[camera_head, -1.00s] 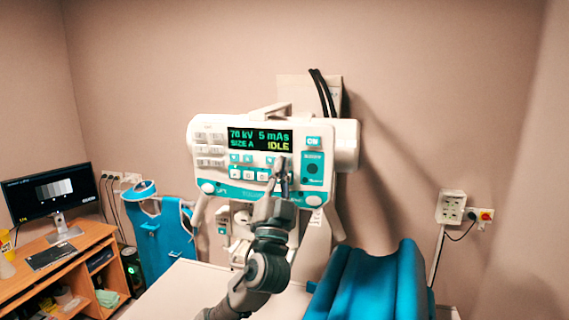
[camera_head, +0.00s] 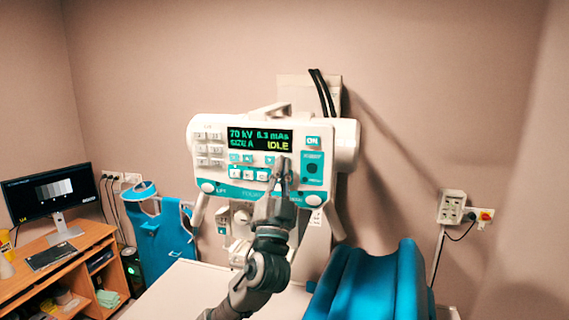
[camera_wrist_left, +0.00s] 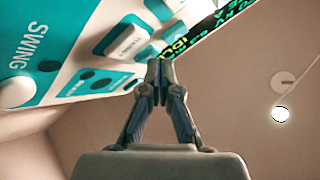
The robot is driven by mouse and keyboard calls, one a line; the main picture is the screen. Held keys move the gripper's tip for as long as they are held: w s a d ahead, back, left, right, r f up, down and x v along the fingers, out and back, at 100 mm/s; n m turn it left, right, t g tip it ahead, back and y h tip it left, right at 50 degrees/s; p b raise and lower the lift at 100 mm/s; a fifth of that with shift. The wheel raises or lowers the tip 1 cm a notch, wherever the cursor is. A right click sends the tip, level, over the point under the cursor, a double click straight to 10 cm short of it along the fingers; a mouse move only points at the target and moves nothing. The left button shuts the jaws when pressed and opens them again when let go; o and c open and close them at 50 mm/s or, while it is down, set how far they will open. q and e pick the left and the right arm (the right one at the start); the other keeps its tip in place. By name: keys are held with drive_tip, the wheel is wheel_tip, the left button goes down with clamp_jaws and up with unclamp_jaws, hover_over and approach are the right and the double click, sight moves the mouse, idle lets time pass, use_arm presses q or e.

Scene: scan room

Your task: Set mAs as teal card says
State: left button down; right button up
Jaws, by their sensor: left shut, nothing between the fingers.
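The white and teal control panel (camera_head: 222,170) hangs on the machine head in front of me. Its dark display (camera_head: 262,139) reads 70 kV, 6.3 mAs, SIZE A and IDLE, slightly blurred. Rows of small buttons (camera_head: 248,173) sit below the display. My left gripper (camera_head: 283,161) is shut and empty, its tips over the panel just under the display's right end. In the left wrist view its fingertips (camera_wrist_left: 160,68) are close to the panel's buttons and display edge; I cannot tell whether they touch. I can pick out no readable teal card. My right gripper is out of view.
A wooden desk (camera_head: 60,262) with a monitor (camera_head: 47,191) stands at the left. A teal apron (camera_head: 165,232) hangs beside it. A blue padded seat (camera_head: 375,285) is at the lower right. A socket box (camera_head: 451,206) and red knob (camera_head: 486,215) are on the right wall.

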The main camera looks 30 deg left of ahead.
use_arm(q)
drive_tip(key=shift+s+d, duration=0.15)
drive_tip(key=shift+s, duration=0.35)
drive_tip(key=shift+s+d+b, duration=0.1)
drive_tip(key=shift+s+d, duration=0.1)
drive_tip(key=shift+s, duration=0.6)
drive_tip(key=shift+s+d+b, duration=0.15)
drive_tip(key=shift+s+d, duration=0.05)
drive_tip(key=shift+s, duration=0.65)
drive_tip(key=shift+s+d+b, duration=0.1)
drive_tip(key=shift+s+d, duration=0.1)
drive_tip(key=shift+s, duration=0.6)
